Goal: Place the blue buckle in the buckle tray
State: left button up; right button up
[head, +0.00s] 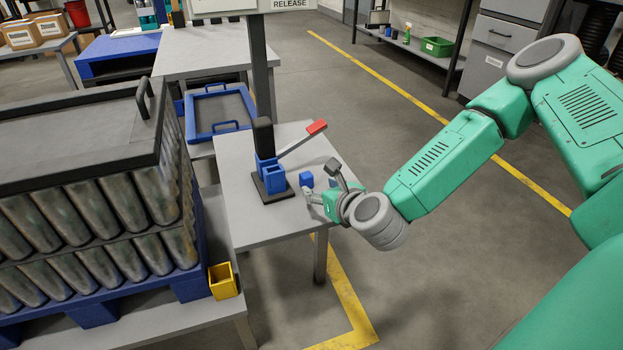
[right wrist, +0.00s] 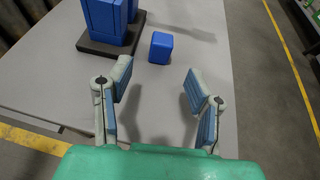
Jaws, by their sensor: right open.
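The blue buckle appears as a small blue block (head: 306,179) on the grey table, beside a black-based press with a blue body (head: 273,178). It also shows in the right wrist view (right wrist: 161,47), upright and apart from the press base. My right gripper (head: 315,197) is open and empty over the table. In the right wrist view its spread fingers (right wrist: 158,82) are short of the block, which lies beyond the fingertips. A blue-rimmed tray (head: 189,116) with handles stands behind the table; I cannot tell whether it is the buckle tray. My left gripper is out of view.
The press has a red-tipped lever (head: 317,127) reaching right. A stack of metal cans (head: 64,215) fills the left, with a small yellow bin (head: 223,284) at its corner. The grey table (head: 250,222) is bare at the front; open floor lies right.

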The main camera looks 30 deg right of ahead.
jog(key=p+v, duration=0.1)
jog(key=v, duration=0.4)
jog(key=shift+a+r, duration=0.1)
jog(key=shift+a, duration=0.1)
jog(key=s+a+f+n+g+y, duration=0.55)
jog(key=s+a+f+n, duration=0.6)
jog(key=n, duration=0.65)
jog(key=s+f+n+g+h, duration=0.1)
jog(key=s+f+n+g, duration=0.3)
jog(key=s+n, duration=0.3)
jog(key=shift+d+f+n, duration=0.45)
jog(key=shift+f+n, duration=0.15)
jog(key=shift+n, duration=0.6)
jog(key=shift+o, duration=0.3)
jog(key=s+d+f+n+g+h, duration=0.2)
jog(key=s+d+n, duration=0.3)
jog(key=n, duration=0.4)
jog(key=shift+s+d+n+g+h, duration=0.15)
jog(key=shift+s+n+g+h, duration=0.3)
jog(key=shift+s+g, duration=0.15)
jog(key=shift+s+d+n, duration=0.1)
jog(key=shift+d+n, duration=0.15)
